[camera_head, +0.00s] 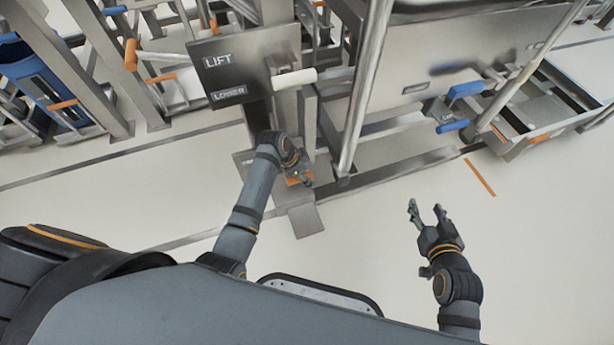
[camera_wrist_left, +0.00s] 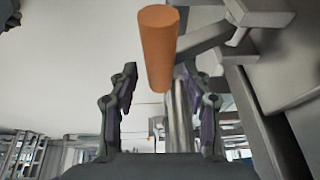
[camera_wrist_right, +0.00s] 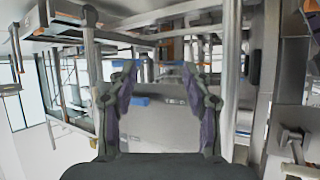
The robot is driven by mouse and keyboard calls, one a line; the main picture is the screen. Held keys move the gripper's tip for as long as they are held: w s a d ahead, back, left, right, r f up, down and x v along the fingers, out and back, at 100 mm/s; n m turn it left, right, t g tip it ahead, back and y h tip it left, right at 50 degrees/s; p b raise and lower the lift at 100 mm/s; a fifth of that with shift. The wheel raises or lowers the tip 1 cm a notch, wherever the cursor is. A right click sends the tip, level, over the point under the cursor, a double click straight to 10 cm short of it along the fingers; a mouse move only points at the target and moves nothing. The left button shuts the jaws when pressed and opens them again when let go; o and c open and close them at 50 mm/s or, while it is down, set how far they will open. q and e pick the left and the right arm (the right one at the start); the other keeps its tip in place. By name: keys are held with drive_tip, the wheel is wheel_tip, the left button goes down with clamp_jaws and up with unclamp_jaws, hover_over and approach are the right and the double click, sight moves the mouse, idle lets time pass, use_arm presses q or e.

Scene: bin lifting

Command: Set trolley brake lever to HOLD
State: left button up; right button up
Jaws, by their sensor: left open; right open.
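An orange cylindrical handle (camera_wrist_left: 158,48) on a grey metal arm stands ahead of my left gripper (camera_wrist_left: 160,80), in line with the gap between its open fingers. I cannot tell whether the fingers reach around it. In the head view my left gripper (camera_head: 299,172) is low at the post, beside a small orange part (camera_head: 304,181), and my forearm covers part of a plate there. No HOLD label is readable. My right gripper (camera_head: 426,207) is open and empty above bare floor; in its wrist view the open fingers (camera_wrist_right: 160,88) have nothing between them.
A dark LIFT/LOWER panel (camera_head: 243,66) with a white-gripped lever (camera_head: 295,79) is above my left gripper. A low trolley frame (camera_head: 545,112) stands at right. The floor (camera_head: 540,240) in front is clear.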

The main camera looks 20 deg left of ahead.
use_arm(q)
drive_tip(key=shift+w+d+f, duration=0.15)
drive_tip(key=shift+d+f, duration=0.05)
drive_tip(key=shift+f, duration=0.4)
use_arm(e)
wheel_tip(320, 180, up, 6)
drive_tip(key=w+t, duration=0.2)
drive_tip(key=w, duration=0.1)
drive_tip(key=shift+d+f+t, duration=0.15)
drive_tip(key=shift+f+t, duration=0.05)
drive_tip(key=shift+t, duration=0.2)
use_arm(q)
clamp_jaws()
